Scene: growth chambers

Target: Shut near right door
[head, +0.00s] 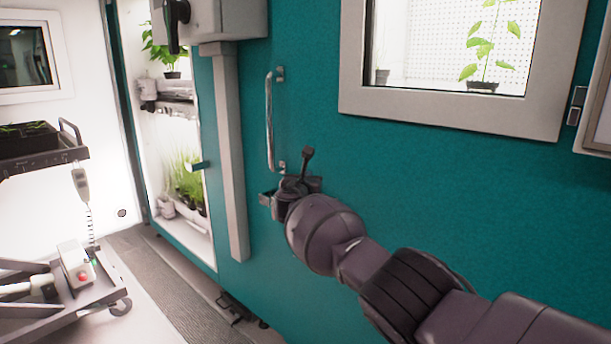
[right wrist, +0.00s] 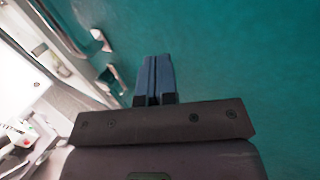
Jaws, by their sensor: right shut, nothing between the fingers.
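The near right door (head: 330,170) is a large teal panel with a grey-framed window (head: 450,45). A vertical metal bar handle (head: 269,120) is fixed on it. My right gripper (head: 272,202) is at the teal surface just below the handle; my wrist partly hides it in the head view. In the right wrist view, the gripper's blue fingers (right wrist: 154,76) are together and empty against a teal background. The handle (right wrist: 88,30) is to their left, apart from them. I cannot tell how far the door stands from its frame. My left gripper is not in view.
A grey post (head: 231,150) with a box above stands left of the handle. Beyond it is a lit chamber with plants on shelves (head: 175,97). A cart (head: 110,300) carrying a box with a red button stands at lower left. A floor mat (head: 175,300) lies between.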

